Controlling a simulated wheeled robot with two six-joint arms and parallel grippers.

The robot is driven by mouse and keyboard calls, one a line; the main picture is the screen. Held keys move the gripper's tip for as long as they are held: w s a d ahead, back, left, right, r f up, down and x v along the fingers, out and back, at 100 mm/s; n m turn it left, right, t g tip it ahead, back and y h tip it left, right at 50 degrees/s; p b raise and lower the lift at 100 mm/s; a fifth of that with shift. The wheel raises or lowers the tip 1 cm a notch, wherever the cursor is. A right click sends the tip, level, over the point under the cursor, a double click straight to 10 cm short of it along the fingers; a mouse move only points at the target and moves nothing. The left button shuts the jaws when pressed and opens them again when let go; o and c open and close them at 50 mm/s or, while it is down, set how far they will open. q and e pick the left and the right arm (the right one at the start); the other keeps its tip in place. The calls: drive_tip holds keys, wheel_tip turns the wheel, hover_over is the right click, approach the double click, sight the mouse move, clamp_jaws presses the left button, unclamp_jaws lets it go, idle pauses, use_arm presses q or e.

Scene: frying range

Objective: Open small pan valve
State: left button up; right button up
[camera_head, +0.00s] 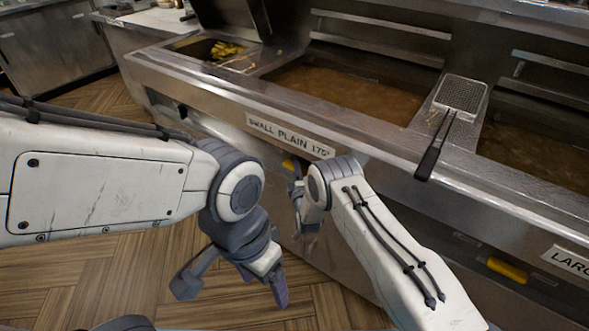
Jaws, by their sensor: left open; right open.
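My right gripper (297,212) is open, close to the fryer front just below the yellow handle. I cannot tell whether it touches the handle. My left gripper (233,288) is open and empty, lower down over the wooden floor, with its fingers spread wide apart.
Another yellow handle (508,270) sits at the lower right near a label reading "LARG" (569,260). A skimmer (460,95) lies across the fryer top, its dark handle overhanging the front edge. The oil pan (345,92) is behind. Floor at left is clear.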

clamp_jaws()
drive_tip(key=shift+f+m+t+b, duration=0.25)
drive_tip(key=shift+m+t+b, duration=0.05)
drive_tip(key=shift+b, duration=0.6)
drive_tip(key=m+t+h+b, duration=0.1)
drive_tip(key=m+t+b, duration=0.1)
drive_tip(key=b, duration=0.3)
drive_tip(key=m+t+h+b, duration=0.1)
drive_tip(key=m+t+b, duration=0.1)
drive_tip(key=m+b, duration=0.2)
drive_tip(key=m+t+h+b, duration=0.1)
drive_tip(key=m+b, duration=0.1)
drive_tip(key=b, duration=0.4)
drive_tip(key=shift+a+f+m+t, duration=0.1)
drive_tip(key=shift+f+m+t, duration=0.2)
drive_tip(key=shift+m+t, duration=0.1)
drive_tip(key=m+h+b, duration=0.7)
drive_tip(key=b, duration=0.1)
drive_tip(key=m+g+h+b, duration=0.1)
drive_tip(key=m+h+b, duration=0.5)
drive_tip(key=m+b, duration=0.1)
drive_tip(key=shift+r+m+h+b, duration=0.15)
drive_tip(key=shift+m+h+b, duration=0.25)
drive_tip(key=shift+m, duration=0.3)
drive_tip(key=shift+r+m+g+h+b, duration=0.25)
drive_tip(key=shift+m+g+h+b, duration=0.55)
drive_tip(key=shift+m, duration=0.4)
unclamp_jaws()
drive_tip(key=shift+r+h, duration=0.1)
drive_tip(key=shift+h, duration=0.2)
